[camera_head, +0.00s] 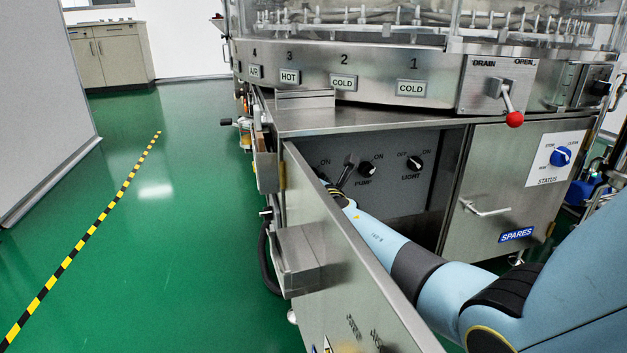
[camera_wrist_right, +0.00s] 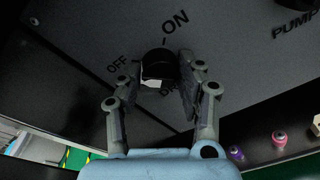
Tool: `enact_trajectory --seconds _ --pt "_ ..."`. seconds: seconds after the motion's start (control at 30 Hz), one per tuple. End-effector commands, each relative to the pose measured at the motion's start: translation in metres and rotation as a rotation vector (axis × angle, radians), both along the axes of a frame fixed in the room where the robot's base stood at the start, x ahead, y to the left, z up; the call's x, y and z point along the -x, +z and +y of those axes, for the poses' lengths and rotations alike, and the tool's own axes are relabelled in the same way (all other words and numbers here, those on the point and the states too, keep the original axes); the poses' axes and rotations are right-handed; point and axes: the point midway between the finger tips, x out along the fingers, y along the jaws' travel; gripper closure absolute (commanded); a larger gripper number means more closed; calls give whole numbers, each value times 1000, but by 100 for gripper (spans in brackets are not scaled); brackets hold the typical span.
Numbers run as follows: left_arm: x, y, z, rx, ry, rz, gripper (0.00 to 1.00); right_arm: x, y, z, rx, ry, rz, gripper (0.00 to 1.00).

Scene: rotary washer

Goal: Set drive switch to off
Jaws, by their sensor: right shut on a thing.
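The drive switch (camera_wrist_right: 157,65) is a round black knob on a dark grey panel, with OFF at its upper left and ON at its upper right in the right wrist view. Its name label below is mostly hidden. Which mark the knob points at is hard to tell. My right gripper (camera_wrist_right: 164,88) has its fingers on both sides of the knob, shut on it. In the head view the right gripper (camera_head: 342,178) reaches into the open cabinet behind the door, and the drive knob is hidden there. My left gripper is out of view.
The open metal cabinet door (camera_head: 335,245) stands close beside my right arm. The pump knob (camera_head: 367,168) and light knob (camera_head: 414,162) sit to the right on the panel. A red-tipped drain lever (camera_head: 513,118) and blue status knob (camera_head: 560,156) are further right.

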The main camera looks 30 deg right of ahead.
Motion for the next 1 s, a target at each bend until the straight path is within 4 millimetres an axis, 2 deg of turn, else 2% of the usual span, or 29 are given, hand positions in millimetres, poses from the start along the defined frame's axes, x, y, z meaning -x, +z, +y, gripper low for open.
enact_trajectory --seconds 0.23,0.27,0.43,0.77,0.87,1.0 --pt "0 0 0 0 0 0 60 1 -2 1 0 1 4 95" --pt "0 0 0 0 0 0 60 1 -2 1 0 1 4 62" --pt "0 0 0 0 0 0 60 1 -2 0 -1 1 3 40" --pt "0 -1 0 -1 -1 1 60 3 -1 1 -1 0 1 40" --pt "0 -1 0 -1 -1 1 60 13 0 3 -2 0 -1 40" --pt "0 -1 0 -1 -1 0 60 39 2 10 -4 0 2 40"
